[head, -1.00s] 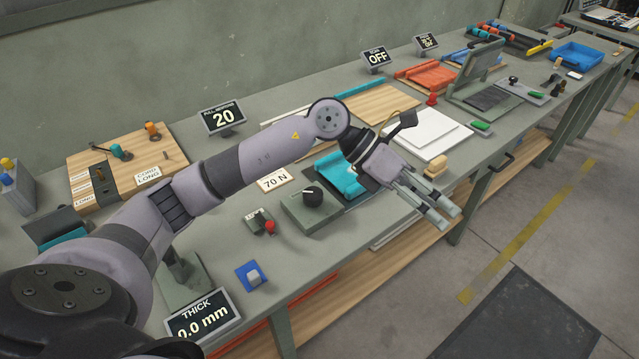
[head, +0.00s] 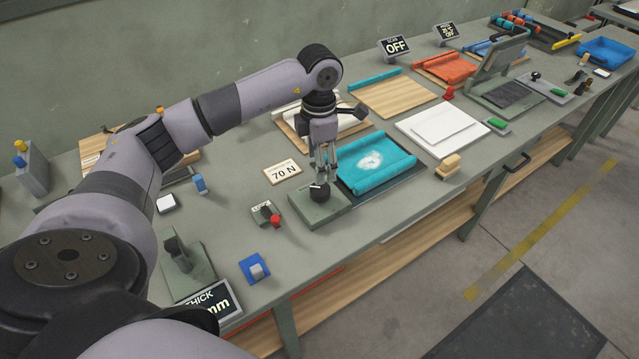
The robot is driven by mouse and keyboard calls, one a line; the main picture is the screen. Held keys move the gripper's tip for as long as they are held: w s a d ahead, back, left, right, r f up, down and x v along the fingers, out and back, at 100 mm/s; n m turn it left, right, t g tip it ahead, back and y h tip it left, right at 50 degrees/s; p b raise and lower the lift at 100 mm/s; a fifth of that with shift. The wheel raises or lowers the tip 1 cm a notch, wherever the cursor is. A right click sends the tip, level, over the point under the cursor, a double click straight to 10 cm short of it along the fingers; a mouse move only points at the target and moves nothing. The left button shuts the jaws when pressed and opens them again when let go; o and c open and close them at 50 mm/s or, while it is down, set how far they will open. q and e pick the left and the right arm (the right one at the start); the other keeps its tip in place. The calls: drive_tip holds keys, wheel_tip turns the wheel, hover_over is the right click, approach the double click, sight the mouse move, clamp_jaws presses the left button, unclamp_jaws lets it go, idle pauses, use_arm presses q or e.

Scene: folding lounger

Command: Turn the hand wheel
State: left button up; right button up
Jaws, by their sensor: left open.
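The wheel-like thing I see is a round black knob (head: 319,194) with a white mark, on top of a low grey-green box (head: 330,212) near the bench's front edge. My left gripper (head: 322,180) points straight down over this knob. Its fingers are open, and their tips are at the knob's top. Whether they touch it or reach around it, I cannot tell. The fingers hide part of the knob. My right gripper is not in view.
A teal roll-and-sheet piece (head: 375,165) with a white patch lies right of the box. A white slab (head: 443,132) lies farther right. The bench between switch box and blue block (head: 254,268) is clear.

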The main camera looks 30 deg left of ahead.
sight(320, 188)
use_arm(q)
wheel_tip(320, 188, down, 9)
drive_tip(key=shift+p, duration=0.85)
drive_tip(key=shift+c, duration=0.5)
drive_tip(key=c, duration=1.1)
